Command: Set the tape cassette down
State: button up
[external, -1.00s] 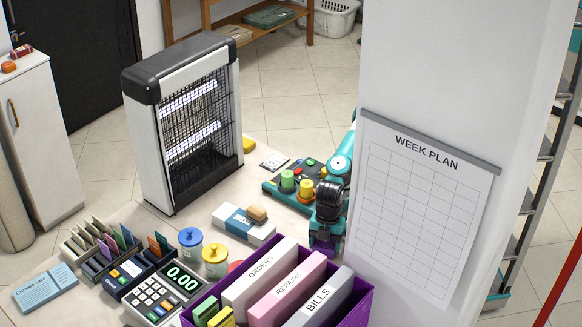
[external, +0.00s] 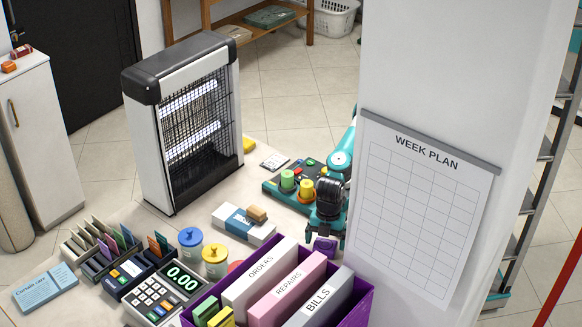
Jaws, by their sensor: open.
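A small purple block (external: 325,246), which looks like the tape cassette, is low on the counter behind the purple file box, close to the pillar. It is small, and its underside contact is hard to make out. My gripper (external: 327,229) is open just above and around its top, pointing down. The teal and black wrist hides part of the area, and the pillar cuts off the arm to the right.
A purple file box (external: 362,301) with binders stands in front. A white box (external: 232,224) with a brown-topped block lies to the left. A teal device (external: 270,187) with green and yellow pieces is behind. The pillar (external: 430,60) closes off the right.

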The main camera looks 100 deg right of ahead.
aim_at(326, 241)
notch_tip(326, 241, up, 10)
jog(key=d, duration=0.1)
jog(key=shift+s, duration=0.2)
jog(key=shift+d+r, duration=0.1)
jog(key=shift+r, duration=0.05)
